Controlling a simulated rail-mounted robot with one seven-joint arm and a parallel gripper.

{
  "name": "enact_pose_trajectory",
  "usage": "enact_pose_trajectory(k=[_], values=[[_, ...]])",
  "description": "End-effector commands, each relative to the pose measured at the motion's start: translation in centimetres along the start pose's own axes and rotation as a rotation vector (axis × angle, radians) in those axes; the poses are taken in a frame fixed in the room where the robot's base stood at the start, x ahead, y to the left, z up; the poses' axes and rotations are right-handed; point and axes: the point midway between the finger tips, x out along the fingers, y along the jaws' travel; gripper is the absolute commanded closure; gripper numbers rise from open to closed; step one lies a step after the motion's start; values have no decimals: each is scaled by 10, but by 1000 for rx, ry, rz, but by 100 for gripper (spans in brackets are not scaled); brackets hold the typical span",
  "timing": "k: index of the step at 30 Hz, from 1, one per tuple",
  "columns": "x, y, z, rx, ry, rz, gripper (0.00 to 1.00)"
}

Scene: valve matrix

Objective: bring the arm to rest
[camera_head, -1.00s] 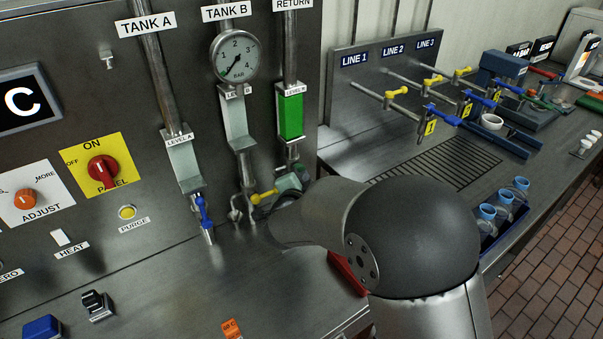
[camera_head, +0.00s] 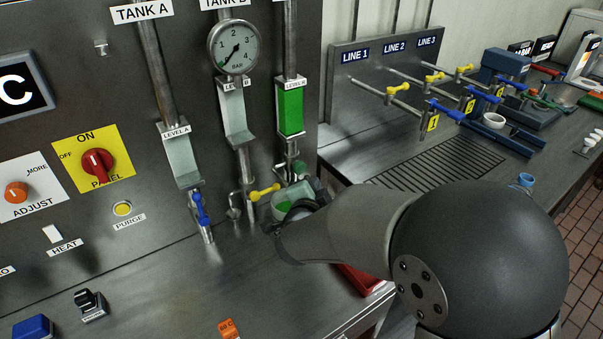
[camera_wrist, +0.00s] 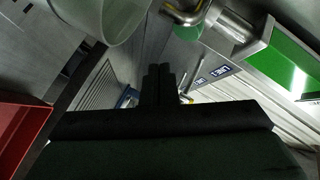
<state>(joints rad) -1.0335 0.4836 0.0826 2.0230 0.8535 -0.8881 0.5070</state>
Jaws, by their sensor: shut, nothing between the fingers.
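In the wrist view my gripper (camera_wrist: 159,84) shows as two dark fingers pressed together with nothing between them. In the head view its fingers are hidden behind my arm, which reaches in from the lower right toward the base of the RETURN column. A translucent cup (camera_wrist: 112,18) shows at the top left of the wrist view, apart from the fingers. The RETURN column's green-filled level gauge (camera_head: 291,110) also shows in the wrist view (camera_wrist: 285,58).
Blue (camera_head: 202,208) and yellow (camera_head: 264,193) valve handles stand left of my wrist. A red tray (camera_head: 358,281) lies under my arm, and also shows in the wrist view (camera_wrist: 18,135). The LINE bench (camera_head: 365,145) with several taps is behind.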

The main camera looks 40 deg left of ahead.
Motion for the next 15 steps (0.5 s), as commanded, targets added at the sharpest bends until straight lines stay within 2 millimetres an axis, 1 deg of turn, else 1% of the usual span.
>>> enact_pose_trajectory(k=[1,6,15], values=[[-3,4,-2,0,1,0,100],[-12,9,-8,0,0,-1,100],[-13,9,-9,0,0,0,100]])
